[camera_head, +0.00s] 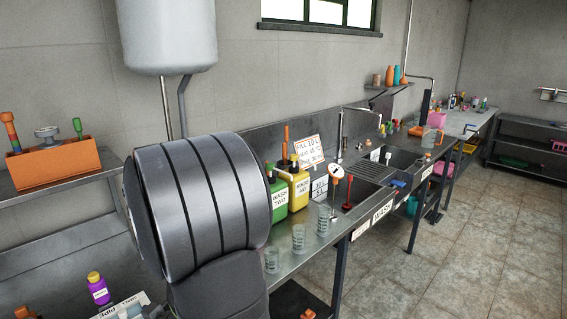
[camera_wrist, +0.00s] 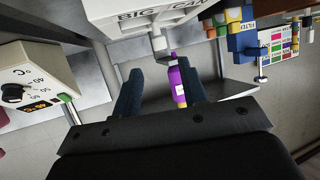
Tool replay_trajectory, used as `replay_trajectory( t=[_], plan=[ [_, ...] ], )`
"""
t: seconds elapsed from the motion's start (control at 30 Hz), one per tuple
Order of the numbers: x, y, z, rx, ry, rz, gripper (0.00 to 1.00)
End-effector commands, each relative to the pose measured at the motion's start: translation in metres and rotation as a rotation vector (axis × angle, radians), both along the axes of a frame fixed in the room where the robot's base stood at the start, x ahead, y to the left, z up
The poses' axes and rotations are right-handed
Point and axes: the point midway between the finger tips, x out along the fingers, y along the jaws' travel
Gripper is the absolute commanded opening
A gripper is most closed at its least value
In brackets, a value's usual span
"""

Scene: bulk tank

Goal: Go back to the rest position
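My gripper (camera_wrist: 160,70) shows in the wrist view, with its two dark blue fingers spread well apart. It is open and nothing is clasped between the fingers. A purple bottle (camera_wrist: 178,80) shows beyond the gap, nearer the right finger, which overlaps part of it; I cannot tell how far off it is. In the head view a purple bottle with a yellow cap (camera_head: 99,291) stands at the lower left. My gripper is not visible in the head view, where a large grey part of my arm fills the left middle.
A white box lettered "BIG CAN" (camera_wrist: 150,20) is at the wrist view's top, a temperature box (camera_wrist: 35,88) at left. In the head view, a steel counter (camera_head: 300,262) holds beakers, a green jug (camera_head: 279,197) and a yellow jug (camera_head: 300,190). The floor (camera_head: 460,250) at right is clear.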

Motion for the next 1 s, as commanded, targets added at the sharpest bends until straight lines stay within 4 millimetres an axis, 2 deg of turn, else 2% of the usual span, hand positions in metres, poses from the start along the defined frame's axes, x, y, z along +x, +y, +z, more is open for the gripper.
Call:
replay_trajectory(
  t=[0.5, 0.7, 1.0],
  plan=[
    [0.032, 0.063, -0.030, -0.001, 0.001, 0.002, 0.39],
    [0.038, 0.075, -0.035, 0.000, 0.001, 0.000, 0.39],
    [0.039, 0.077, -0.036, 0.000, 0.000, 0.000, 0.39]
  ],
)
